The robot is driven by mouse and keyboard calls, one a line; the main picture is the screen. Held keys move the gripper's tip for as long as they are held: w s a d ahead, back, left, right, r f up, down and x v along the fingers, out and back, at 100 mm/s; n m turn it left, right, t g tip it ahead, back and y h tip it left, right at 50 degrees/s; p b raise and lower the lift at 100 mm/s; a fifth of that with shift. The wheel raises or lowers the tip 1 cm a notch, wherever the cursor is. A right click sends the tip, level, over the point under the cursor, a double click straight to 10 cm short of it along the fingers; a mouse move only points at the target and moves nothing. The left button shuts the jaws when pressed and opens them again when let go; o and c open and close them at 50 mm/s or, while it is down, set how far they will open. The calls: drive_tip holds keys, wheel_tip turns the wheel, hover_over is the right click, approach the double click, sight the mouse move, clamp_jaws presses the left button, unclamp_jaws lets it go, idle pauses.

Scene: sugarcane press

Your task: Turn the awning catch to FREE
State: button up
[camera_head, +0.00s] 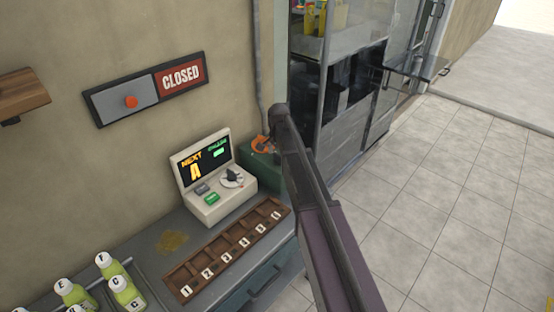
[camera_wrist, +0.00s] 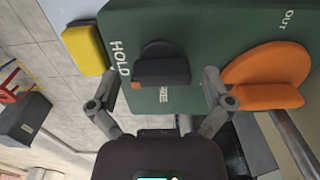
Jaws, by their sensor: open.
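The awning catch (camera_wrist: 162,66) is a black knob with a thick grip bar on a green panel (camera_wrist: 215,35) in the wrist view. "HOLD" is printed to its left, and a small white label below it is too blurred to read surely. My gripper (camera_wrist: 160,84) is open, one finger on each side of the catch, with gaps between fingers and knob. I cannot tell how far its tips are from the panel. In the head view the green box (camera_head: 262,172) is partly hidden by my arm, and the catch and gripper are not visible there.
An orange handle (camera_wrist: 265,92) sits close to the right finger, near the word "OUT". A yellow block (camera_wrist: 87,50) is at the panel's left edge. The head view shows a display console (camera_head: 213,175), a slotted wooden tray (camera_head: 228,252) and labelled bottles (camera_head: 122,288) on the counter.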

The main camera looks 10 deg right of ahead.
idle(0.3)
drive_tip(key=c, duration=1)
drive_tip(key=shift+a, duration=0.2)
drive_tip(key=shift+c, duration=0.2)
drive_tip(key=shift+d, duration=0.15)
